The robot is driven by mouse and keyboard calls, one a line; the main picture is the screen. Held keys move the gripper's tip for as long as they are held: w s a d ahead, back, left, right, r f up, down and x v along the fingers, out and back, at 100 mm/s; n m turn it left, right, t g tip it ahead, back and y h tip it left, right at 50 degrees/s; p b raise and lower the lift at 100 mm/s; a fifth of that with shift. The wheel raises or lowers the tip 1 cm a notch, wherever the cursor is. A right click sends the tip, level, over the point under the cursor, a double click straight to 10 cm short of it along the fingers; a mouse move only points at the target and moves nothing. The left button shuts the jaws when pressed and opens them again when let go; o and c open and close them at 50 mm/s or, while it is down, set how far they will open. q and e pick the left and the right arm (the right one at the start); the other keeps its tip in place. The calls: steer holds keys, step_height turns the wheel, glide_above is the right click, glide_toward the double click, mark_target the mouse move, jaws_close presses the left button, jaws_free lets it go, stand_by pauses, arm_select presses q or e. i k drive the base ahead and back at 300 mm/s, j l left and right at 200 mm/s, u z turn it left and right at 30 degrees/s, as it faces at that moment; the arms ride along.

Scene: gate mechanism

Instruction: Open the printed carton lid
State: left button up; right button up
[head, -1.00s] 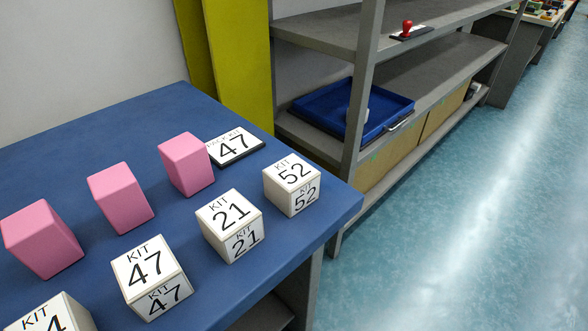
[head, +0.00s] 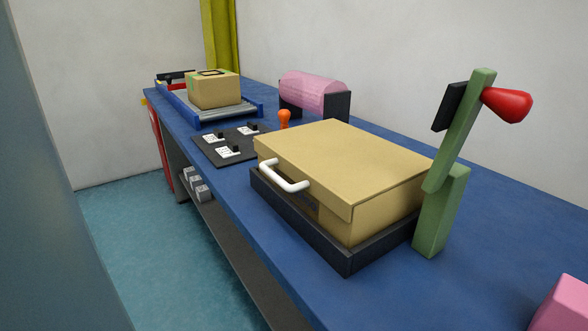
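A tan carton (head: 375,212) sits in a black tray (head: 300,222) on the blue bench. Its flat tan lid (head: 345,158) lies closed on top, with a white handle (head: 284,177) on the side facing the bench's front edge. No print is readable on the lid from here. Neither of my grippers is in view.
A green post (head: 440,205) with a red knob (head: 507,104) stands right of the carton. A black switch panel (head: 232,146), an orange knob (head: 284,119), a pink roll (head: 314,92) and a smaller box (head: 213,91) on a roller stand lie further back. Pink block (head: 562,306) is at bottom right.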

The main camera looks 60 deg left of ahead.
mark_target(343, 165)
steer(key=u, duration=1.75)
steer(key=k+z, duration=0.1)
steer(key=z, duration=0.3)
